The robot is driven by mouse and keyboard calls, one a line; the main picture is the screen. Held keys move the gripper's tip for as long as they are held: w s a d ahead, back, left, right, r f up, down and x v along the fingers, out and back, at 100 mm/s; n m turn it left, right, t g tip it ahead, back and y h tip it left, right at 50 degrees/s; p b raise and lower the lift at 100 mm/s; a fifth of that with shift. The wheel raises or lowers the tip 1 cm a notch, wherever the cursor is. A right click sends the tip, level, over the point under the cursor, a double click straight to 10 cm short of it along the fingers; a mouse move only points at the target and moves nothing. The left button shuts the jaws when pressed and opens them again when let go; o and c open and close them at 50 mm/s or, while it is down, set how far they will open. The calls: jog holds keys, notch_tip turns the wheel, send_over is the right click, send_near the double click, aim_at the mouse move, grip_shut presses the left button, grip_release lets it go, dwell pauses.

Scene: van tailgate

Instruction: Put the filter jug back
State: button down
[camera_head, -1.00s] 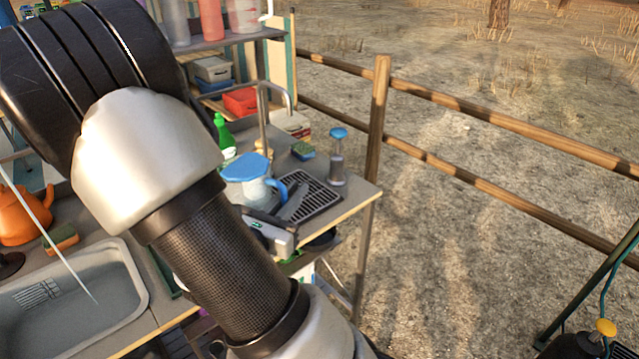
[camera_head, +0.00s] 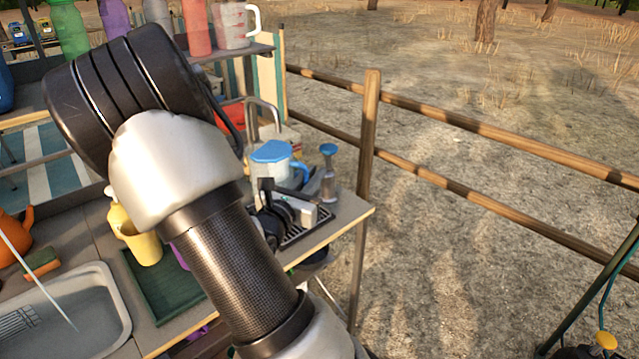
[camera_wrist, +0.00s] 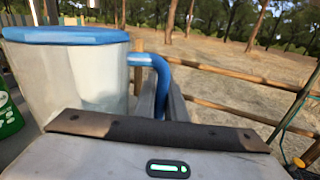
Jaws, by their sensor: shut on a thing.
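The filter jug (camera_head: 271,170), pale and translucent with a blue lid and blue handle, appears held above the far end of the counter. The wrist view shows the jug (camera_wrist: 70,80) upright and close at left. My gripper (camera_wrist: 161,98) is shut on its blue handle. In the head view my gripper (camera_head: 290,207) is in front of and below the jug, partly behind my arm. The jug's base is hidden there.
A black drying rack (camera_head: 312,224), a blue-topped dispenser (camera_head: 328,178) and a tap (camera_head: 251,115) are close to the jug. A shelf at the back holds bottles and a measuring jug (camera_head: 232,27). A yellow jug (camera_head: 140,240) stands near the sink (camera_head: 75,315).

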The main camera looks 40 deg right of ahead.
jog(key=shift+w+d+f+b, duration=0.4)
jog(key=shift+w+d+f, duration=0.1)
jog(key=shift+d+f, duration=0.35)
jog(key=shift+w+d+f+b, duration=0.35)
jog(key=shift+w+d+f, duration=0.1)
jog(key=shift+d+f, duration=0.35)
jog(key=shift+f, duration=0.15)
jog(key=c, duration=1.8)
grip_release()
